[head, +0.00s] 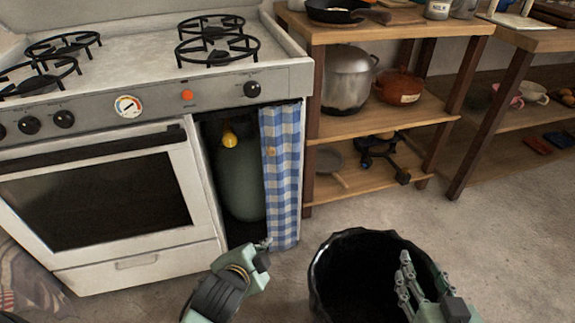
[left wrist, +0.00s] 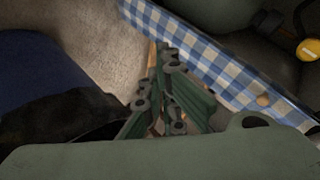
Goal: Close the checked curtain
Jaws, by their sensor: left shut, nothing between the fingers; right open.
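The blue-and-white checked curtain (head: 282,185) hangs bunched at the right side of the opening beside the oven. It has a small wooden knob (head: 272,151) near its left edge. To its left the opening is uncovered and shows a green gas cylinder (head: 238,180). My left gripper (head: 264,246) is shut and empty, low near the curtain's bottom edge. In the left wrist view the curtain (left wrist: 195,52) runs diagonally past my shut fingers (left wrist: 170,75), and its knob (left wrist: 263,100) lies to their right; contact cannot be told. My right gripper (head: 408,278) is open and empty.
A black bin (head: 330,262) stands on the floor close to the right gripper, which shows in front of it. The white stove (head: 110,200) is on the left. Wooden shelves (head: 390,110) with pots are on the right. Floor between bin and shelves is clear.

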